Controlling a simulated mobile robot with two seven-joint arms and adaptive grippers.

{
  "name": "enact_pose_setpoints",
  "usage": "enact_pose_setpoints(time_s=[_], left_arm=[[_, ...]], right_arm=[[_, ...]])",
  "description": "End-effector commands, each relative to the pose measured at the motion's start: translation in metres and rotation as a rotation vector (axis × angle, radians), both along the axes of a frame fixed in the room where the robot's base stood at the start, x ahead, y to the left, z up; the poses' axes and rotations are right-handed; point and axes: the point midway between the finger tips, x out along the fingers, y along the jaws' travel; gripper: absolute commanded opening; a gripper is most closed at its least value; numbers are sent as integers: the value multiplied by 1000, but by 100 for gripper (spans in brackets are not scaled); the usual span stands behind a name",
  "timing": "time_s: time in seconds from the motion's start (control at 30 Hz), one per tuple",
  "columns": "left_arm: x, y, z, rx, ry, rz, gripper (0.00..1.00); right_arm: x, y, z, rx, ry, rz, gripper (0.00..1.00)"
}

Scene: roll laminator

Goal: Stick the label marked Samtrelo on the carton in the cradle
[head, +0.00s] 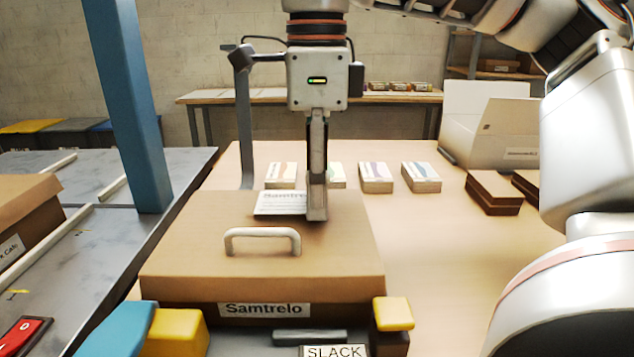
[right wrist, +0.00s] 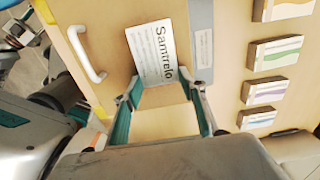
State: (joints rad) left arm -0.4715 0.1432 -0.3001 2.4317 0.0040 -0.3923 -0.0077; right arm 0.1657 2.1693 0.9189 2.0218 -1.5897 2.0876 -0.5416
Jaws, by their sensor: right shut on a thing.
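A large brown carton (head: 190,262) with a white handle (head: 262,232) on top sits in front of me, with yellow blocks (head: 393,313) at its front corners. Its dark front bears a white plate reading Samtrelo (head: 265,309). My right gripper (head: 316,215) is shut on a white label marked Samtrelo (head: 278,203), over the far part of the carton top. The label also shows in the right wrist view (right wrist: 155,50), at the fingertips (right wrist: 162,88). I cannot tell whether it touches the carton. My left gripper is not in view.
Several small cartons with coloured stripes (head: 376,178) stand in a row behind. Brown boxes (head: 492,192) and an open white box (head: 488,115) are at the right. A blue post (head: 130,110) rises at the left. A SLACK sign (head: 335,351) is in front. Table right of the carton is clear.

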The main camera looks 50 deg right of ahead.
Motion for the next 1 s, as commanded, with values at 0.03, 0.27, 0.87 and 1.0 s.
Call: enact_pose_setpoints(time_s=[0.03, 0.27, 0.87, 1.0], left_arm=[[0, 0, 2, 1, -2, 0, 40], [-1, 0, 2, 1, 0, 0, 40], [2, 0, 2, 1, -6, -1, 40], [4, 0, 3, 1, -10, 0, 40]], right_arm=[[-1, 0, 2, -1, -2, 0, 30], [0, 0, 0, 0, -1, 0, 30], [0, 0, 0, 0, -1, 0, 71], [0, 0, 0, 0, -1, 0, 71]])
